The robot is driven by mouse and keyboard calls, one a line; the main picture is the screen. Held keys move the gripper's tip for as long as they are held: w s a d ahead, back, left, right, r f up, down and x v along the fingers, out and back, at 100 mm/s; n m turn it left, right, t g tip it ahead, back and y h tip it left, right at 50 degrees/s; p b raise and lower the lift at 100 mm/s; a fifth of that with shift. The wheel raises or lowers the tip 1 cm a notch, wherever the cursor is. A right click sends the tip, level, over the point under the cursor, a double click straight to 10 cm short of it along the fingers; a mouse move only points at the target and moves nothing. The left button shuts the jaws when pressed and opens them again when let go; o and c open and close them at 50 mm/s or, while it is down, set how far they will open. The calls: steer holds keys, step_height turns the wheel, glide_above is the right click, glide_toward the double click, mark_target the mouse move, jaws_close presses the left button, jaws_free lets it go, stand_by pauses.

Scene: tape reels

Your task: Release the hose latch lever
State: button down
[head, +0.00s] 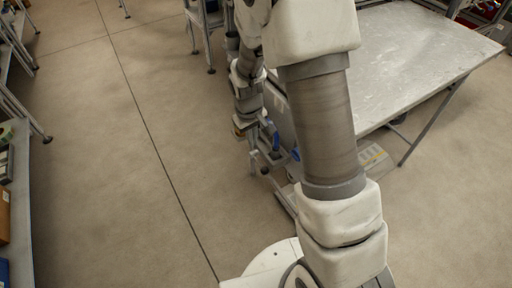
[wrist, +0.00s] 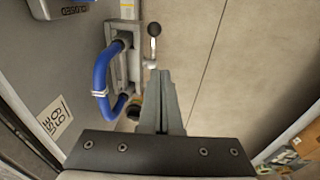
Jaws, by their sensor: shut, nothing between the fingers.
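The hose latch lever (wrist: 153,45) is a short metal arm with a dark ball knob, beside a metal bracket in the wrist view. A blue hose (wrist: 101,75) with a pale band curves out left of it, on a grey panel. My gripper (wrist: 160,74) is shut and empty. Its fingertips appear just below the lever's lower end in the picture; I cannot tell whether they touch it. In the head view my gripper (head: 253,163) hangs beside the blue hose (head: 295,154), and the lever is too small to make out surely.
A grey-topped table (head: 410,60) stands at the right in the head view, behind my arm. A shelf (head: 20,190) runs along the left edge. The concrete floor between is open. A printed label (wrist: 55,118) is on the panel.

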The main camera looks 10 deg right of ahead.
steer(key=b, duration=0.3)
glide_above(260, 164)
steer(key=a, duration=0.2)
step_height(260, 164, down, 9)
steer(key=shift+s+d+f+b, duration=0.15)
steer(key=shift+s+d+f, duration=0.3)
steer(key=shift+f, duration=0.25)
steer(key=shift+s+d+f+b, duration=0.15)
steer(key=shift+s+d+f, duration=0.2)
steer(key=shift+s+f, duration=0.25)
steer(key=shift+w, duration=0.1)
